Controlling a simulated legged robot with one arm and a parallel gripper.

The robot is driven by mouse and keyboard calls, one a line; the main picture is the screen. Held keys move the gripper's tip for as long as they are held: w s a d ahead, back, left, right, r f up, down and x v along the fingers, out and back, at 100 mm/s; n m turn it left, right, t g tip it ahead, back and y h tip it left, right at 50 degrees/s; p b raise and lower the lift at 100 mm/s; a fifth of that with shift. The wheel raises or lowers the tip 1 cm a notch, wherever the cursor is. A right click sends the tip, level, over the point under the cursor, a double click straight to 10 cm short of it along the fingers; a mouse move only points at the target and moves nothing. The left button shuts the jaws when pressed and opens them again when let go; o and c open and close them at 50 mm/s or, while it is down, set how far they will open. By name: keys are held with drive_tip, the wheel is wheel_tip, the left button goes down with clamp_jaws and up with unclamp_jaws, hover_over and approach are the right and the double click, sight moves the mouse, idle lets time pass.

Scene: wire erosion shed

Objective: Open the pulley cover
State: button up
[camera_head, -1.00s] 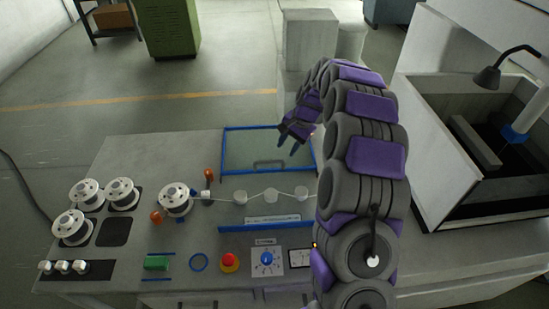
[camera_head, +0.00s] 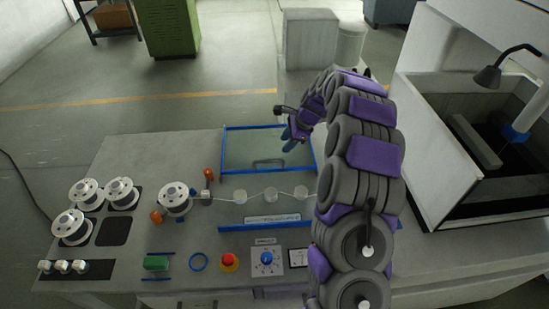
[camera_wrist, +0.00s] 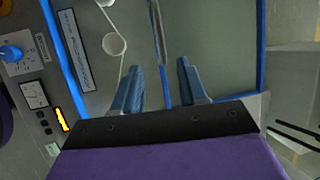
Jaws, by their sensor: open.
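The pulley cover is a clear panel in a blue frame (camera_head: 238,150), behind the row of white pulleys (camera_head: 270,195). A grey handle (camera_head: 268,162) shows near its front edge. I cannot tell whether the panel lies flat or tilts. My gripper (camera_head: 283,128) is over the cover's right half and holds nothing. In the wrist view my gripper (camera_wrist: 160,66) has its two blue fingers apart. A frame edge or bar of the cover (camera_wrist: 157,35) runs between them in the picture; contact is not clear. One pulley (camera_wrist: 113,44) shows left of the fingers.
A blue strip (camera_head: 265,226) runs in front of the pulleys. White spools (camera_head: 175,198), a red button (camera_head: 229,260) and a blue knob (camera_head: 266,258) stand on the bench. A walled machine tank (camera_head: 440,170) is at the right.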

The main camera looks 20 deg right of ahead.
sight(275, 160)
drive_tip(key=x, duration=1.1)
drive_tip(key=shift+a+b, duration=0.1)
drive_tip(key=shift+b, duration=0.2)
clamp_jaws()
